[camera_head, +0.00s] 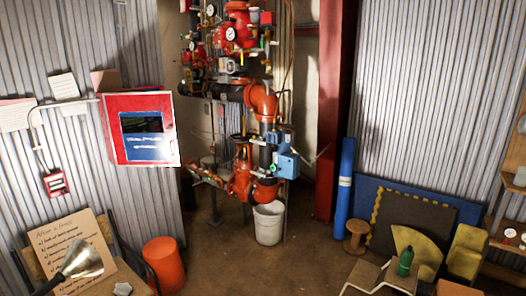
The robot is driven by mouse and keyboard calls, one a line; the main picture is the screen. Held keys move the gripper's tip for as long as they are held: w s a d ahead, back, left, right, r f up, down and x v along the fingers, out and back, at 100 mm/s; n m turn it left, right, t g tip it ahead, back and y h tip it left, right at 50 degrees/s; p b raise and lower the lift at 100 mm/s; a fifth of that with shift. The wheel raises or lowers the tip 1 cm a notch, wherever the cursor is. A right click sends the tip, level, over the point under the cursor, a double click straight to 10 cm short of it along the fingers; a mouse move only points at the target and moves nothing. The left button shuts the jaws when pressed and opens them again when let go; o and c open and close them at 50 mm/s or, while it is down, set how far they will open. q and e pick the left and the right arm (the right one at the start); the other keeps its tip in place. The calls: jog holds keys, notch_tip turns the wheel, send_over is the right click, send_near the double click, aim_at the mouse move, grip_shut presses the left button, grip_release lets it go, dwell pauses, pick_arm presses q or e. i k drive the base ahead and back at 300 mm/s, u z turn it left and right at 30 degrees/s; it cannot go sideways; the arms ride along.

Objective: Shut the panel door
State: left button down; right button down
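A red panel (143,128) with a pale edge and a dark blue window with white lettering is on the corrugated wall at the left. I take it for the panel door. It looks slightly tilted and its right edge is beside the opening with the pipes. I cannot tell how far open it stands, and its hinge is not clear. Neither of my grippers shows in this view.
Red and black riser pipes (262,100) with gauges and valves fill the recess. A white bucket (268,224) and an orange bucket (164,265) stand on the floor. A notice board (70,245) is at lower left, a small table (385,276) at lower right. The middle floor is clear.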

aim_at(129, 149)
jog(key=z, duration=0.45)
jog(key=i, duration=2.15)
jog(key=u, duration=1.2)
jog(key=i, duration=0.85)
jog(key=u, duration=0.9)
